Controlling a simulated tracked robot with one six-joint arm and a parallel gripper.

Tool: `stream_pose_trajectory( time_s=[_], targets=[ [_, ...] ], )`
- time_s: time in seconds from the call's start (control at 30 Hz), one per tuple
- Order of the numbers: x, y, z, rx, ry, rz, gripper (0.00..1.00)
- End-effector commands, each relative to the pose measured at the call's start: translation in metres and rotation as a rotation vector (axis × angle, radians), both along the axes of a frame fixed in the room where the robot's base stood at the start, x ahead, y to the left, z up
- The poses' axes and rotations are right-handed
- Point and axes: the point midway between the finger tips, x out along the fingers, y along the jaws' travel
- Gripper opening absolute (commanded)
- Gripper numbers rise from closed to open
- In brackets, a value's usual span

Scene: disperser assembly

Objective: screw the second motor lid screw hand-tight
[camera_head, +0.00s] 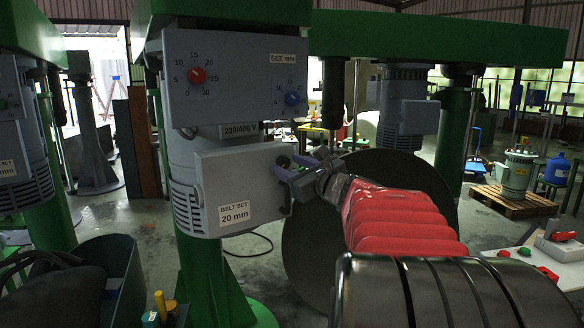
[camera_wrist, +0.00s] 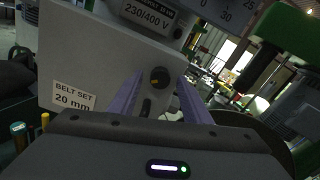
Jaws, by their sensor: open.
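The grey motor lid (camera_head: 240,178) with the "BELT SET 20 mm" label is on the disperser's motor housing. It also fills the left and middle of the wrist view (camera_wrist: 90,60). A dark round screw head (camera_wrist: 158,77) shows near the lid's right edge. My gripper (camera_head: 288,166) is at the lid's upper right edge, its two purple fingers apart. In the wrist view my gripper (camera_wrist: 161,80) has a finger to each side of the screw head; I cannot tell whether either touches it. A second dark, elongated part (camera_wrist: 146,108) shows below, partly hidden by my gripper.
A control box (camera_head: 230,80) with a red knob sits above the lid. A dark vertical shaft (camera_head: 334,95) hangs behind my gripper, and a large dark disc (camera_head: 310,245) stands behind my arm. A dark green bin (camera_head: 120,265) is at lower left.

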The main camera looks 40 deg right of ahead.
Motion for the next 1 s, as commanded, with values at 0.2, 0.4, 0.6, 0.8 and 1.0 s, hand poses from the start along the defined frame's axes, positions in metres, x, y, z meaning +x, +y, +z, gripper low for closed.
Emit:
stream_pose_trajectory(
  time_s=[0.2,0.4,0.6,0.8,1.0],
  targets=[
    [-0.005,0.000,0.001,-0.001,-0.001,-0.001,0.44],
    [-0.026,0.004,0.001,-0.002,-0.001,-0.003,0.44],
    [-0.059,0.009,0.001,-0.002,-0.001,-0.004,0.44],
    [-0.092,0.014,0.000,-0.002,-0.001,-0.004,0.44],
    [-0.121,0.018,0.000,-0.001,-0.001,-0.004,0.44]
  ],
)
